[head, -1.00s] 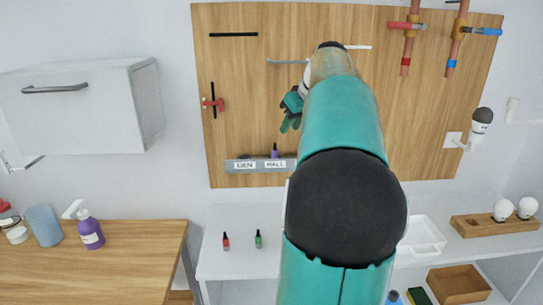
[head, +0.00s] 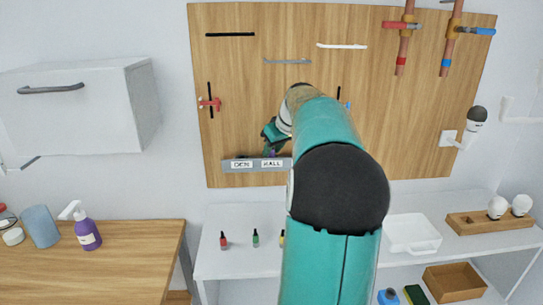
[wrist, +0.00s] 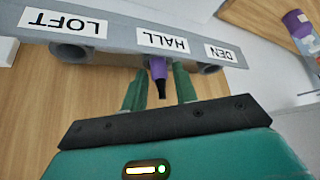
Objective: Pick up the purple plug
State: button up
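The purple plug (wrist: 158,76) sits at the HALL socket of the grey labelled strip (wrist: 115,48), its dark tip pointing at my gripper in the wrist view. The strip is fixed low on the wooden board in the head view (head: 228,166), where only a sliver of the plug shows. My gripper (wrist: 159,88) is open, with one green finger on each side of the plug and visible gaps between. In the head view my gripper (head: 269,140) is just above the plug. My arm hides the strip's right part.
Red (head: 223,241) and green (head: 255,239) plugs stand on the white counter below, with a yellow one partly hidden by my arm. A purple spray bottle (head: 88,234) stands on the left wooden counter. Red (head: 210,103) and blue handles are fixed to the board.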

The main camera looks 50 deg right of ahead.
jog(key=shift+c, duration=0.2)
grip_shut()
jog(key=shift+r, duration=0.1)
jog(key=shift+r, duration=0.2)
notch_tip(320, 180, up, 3)
jog(key=shift+s+a+r, duration=0.15)
jog(key=s+a+r, duration=0.8)
jog(key=a+r, duration=0.1)
jog(key=a, duration=0.1)
jog(key=shift+a, duration=0.4)
jog(key=shift+s, duration=0.15)
